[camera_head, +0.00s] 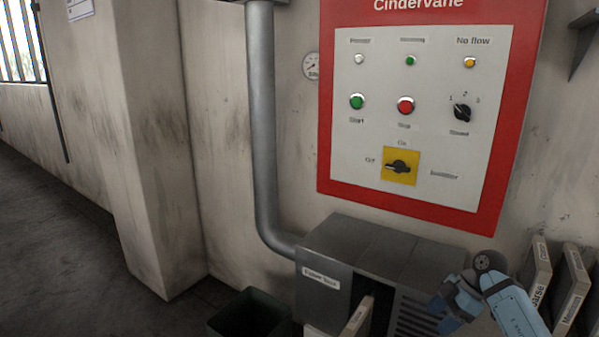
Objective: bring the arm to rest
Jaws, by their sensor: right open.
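My right gripper (446,313) is at the lower right, in front of the vented side of the grey metal box. My blue right arm bends at a grey joint just beside it. The gripper is open and I see nothing between its fingers. It is below the red-framed control panel (345,187) and apart from it. My left gripper is not in view.
The grey box (375,243) has a labelled slab (357,318) at its front opening. Several labelled slabs (573,290) stand at the right. A dark bin (250,312) is on the floor. A pipe (262,120) runs down the wall. The floor at left (60,240) is clear.

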